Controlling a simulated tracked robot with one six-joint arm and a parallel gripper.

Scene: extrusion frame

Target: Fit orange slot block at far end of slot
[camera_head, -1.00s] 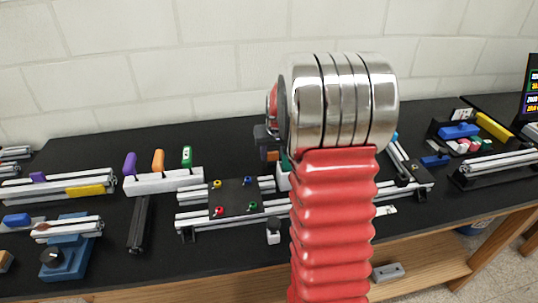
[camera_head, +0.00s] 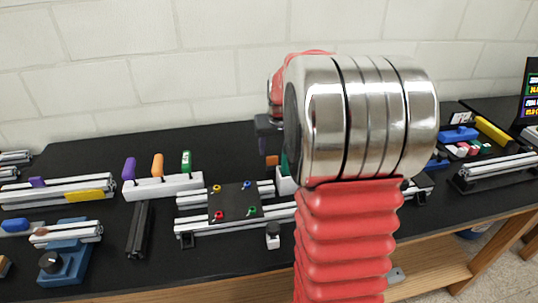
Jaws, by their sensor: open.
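A small orange block (camera_head: 272,160) shows just left of my arm, near the back of the frame of silver extrusion rails (camera_head: 185,229). It is small in view, and the arm may hide part of it. My gripper (camera_head: 268,143) shows as a dark shape just above the orange block. It is open, and the block is not held; whether they touch I cannot tell. My red and chrome arm hides the middle of the bench and part of the rails. I cannot make out the slot end clearly.
A black plate (camera_head: 234,202) with coloured knobs lies across the rails. A white rack (camera_head: 165,187) holds purple, orange and green handles. A black bar (camera_head: 139,230) and a blue fixture (camera_head: 65,262) lie at left. A second rail (camera_head: 500,167) is at right.

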